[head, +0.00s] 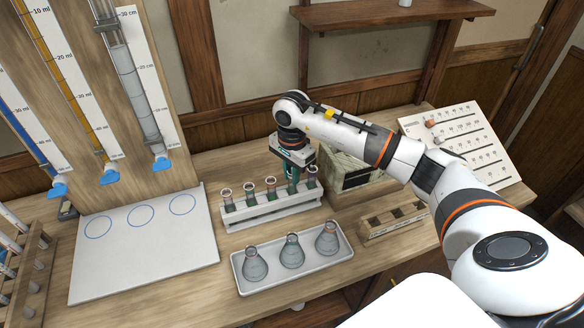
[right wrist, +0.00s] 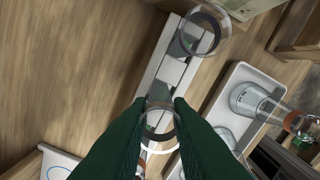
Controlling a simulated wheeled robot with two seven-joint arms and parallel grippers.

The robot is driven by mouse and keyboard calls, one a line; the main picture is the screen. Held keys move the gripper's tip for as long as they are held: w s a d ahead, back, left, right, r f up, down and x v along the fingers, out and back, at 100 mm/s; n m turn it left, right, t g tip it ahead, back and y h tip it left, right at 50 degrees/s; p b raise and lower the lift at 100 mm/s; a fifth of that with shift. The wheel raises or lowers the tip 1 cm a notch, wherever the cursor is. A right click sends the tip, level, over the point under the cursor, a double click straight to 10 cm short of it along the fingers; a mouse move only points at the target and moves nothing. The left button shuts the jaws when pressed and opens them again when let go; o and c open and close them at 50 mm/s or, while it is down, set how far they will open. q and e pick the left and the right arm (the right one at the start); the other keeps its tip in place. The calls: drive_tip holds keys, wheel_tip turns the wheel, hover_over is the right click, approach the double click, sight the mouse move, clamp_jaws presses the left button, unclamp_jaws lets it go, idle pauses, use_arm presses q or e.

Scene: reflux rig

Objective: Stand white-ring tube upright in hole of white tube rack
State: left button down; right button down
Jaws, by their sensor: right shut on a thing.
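The white tube rack (head: 272,213) stands on the bench in the head view, with several upright tubes in it. My right gripper (head: 292,182) points down over the rack, between the tube at its right end (head: 312,177) and the tubes to the left. In the right wrist view its green fingers (right wrist: 160,118) are shut on a clear tube with a pale rim (right wrist: 178,131), which I take as the white-ring tube. The tube looks roughly upright and lined up with the rack. Its lower end is hidden, so I cannot tell whether it is in a hole. My left gripper is out of view.
A white tray (head: 294,279) with three flasks stands in front of the rack. A wooden block with square openings (head: 393,219) is to its right, and a greenish box (head: 352,172) behind. A white board with blue circles (head: 143,246) lies left.

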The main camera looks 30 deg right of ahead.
drive_tip(key=c, duration=1.2)
unclamp_jaws()
drive_tip(key=shift+c, duration=0.2)
wheel_tip(320, 180, up, 12)
drive_tip(key=b, duration=0.2)
drive_tip(key=shift+b, duration=0.35)
drive_tip(key=shift+s+f, duration=0.1)
